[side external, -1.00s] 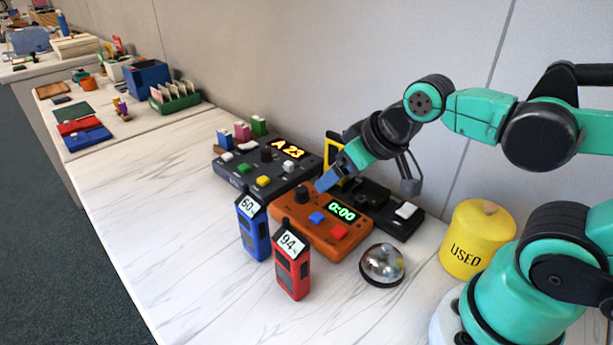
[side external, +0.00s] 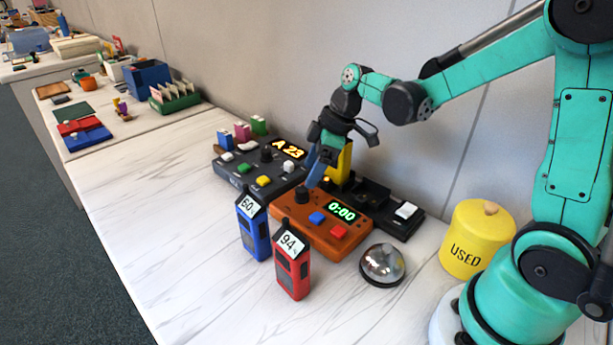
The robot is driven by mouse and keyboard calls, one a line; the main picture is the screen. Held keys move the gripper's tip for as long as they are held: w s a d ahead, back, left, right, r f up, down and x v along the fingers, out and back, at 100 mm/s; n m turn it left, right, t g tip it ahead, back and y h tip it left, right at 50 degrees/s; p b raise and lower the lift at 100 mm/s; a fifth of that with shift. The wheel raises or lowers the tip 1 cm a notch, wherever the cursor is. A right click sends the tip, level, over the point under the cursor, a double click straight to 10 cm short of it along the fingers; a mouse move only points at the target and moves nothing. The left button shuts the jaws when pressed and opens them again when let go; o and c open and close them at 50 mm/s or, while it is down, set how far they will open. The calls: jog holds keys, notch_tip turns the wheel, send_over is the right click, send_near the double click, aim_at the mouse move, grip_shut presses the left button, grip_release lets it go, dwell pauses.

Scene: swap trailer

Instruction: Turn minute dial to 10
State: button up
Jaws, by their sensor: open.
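The orange timer box (side external: 293,222) stands on the marble-patterned table. Its black dial (side external: 303,194) is at the upper left of its top face. Its green display (side external: 342,210) reads 0:00. A blue button (side external: 317,218) and a red button (side external: 339,231) sit in front of the display. My gripper (side external: 316,176) is open and points down, just above and slightly right of the black dial. I cannot tell whether a finger touches the dial. The dial's pointer mark is too small to read.
A dark control box (side external: 226,170) showing A 23 stands to the left. A black device (side external: 408,226) with a yellow part is behind. A blue meter (side external: 252,228) and a red meter (side external: 292,262) stand in front. A silver bell (side external: 382,263) and yellow USED canister (side external: 478,238) are right.

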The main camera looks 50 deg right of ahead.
aim_at(302, 189)
jog(key=shift+x, duration=2.3)
grip_shut()
